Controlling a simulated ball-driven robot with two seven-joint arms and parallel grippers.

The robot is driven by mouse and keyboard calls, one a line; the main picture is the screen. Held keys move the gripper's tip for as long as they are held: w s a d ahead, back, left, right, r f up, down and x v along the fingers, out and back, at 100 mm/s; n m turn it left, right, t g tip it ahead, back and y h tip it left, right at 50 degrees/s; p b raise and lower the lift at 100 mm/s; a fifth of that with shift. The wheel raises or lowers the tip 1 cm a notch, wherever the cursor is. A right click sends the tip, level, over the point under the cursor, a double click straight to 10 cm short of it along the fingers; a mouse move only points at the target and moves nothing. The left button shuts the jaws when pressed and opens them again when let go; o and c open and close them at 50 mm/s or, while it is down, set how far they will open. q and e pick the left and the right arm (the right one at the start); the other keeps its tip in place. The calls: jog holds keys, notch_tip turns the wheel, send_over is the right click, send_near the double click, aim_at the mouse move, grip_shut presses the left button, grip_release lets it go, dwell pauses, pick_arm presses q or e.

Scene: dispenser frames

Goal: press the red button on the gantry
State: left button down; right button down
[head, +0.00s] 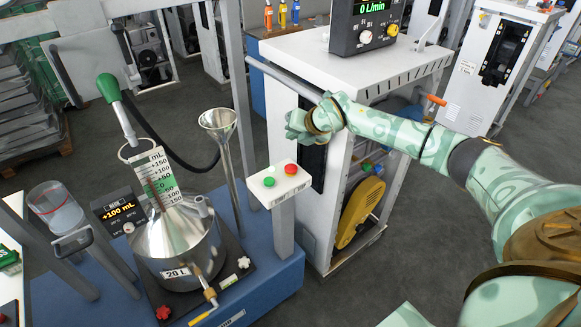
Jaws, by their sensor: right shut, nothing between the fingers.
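The red button (290,169) sits on the right side of a small white box on a post, part of the gantry. A green button (269,181) is beside it on the left of the same box (281,188). My right arm reaches in from the right, and my right gripper (294,126) is shut and empty. In the picture it is just above the red button, apart from it. My left gripper is not in view.
A steel 20 L can (178,236) with a green nozzle (108,88) above it stands left of the button box. A white dispenser cabinet (310,60) with a 0 L/min display rises behind my gripper.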

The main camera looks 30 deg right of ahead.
jog(key=b, duration=0.6)
send_over(293, 168)
notch_tip(293, 168, down, 7)
jog(key=shift+s, duration=0.1)
jog(key=shift+f, duration=0.9)
jog(key=shift+f, duration=0.1)
dwell(0.8)
jog(key=shift+f, duration=0.3)
jog(key=shift+f, duration=0.5)
dwell(0.6)
jog(key=shift+r+p, duration=0.55)
jog(key=shift+r, duration=0.4)
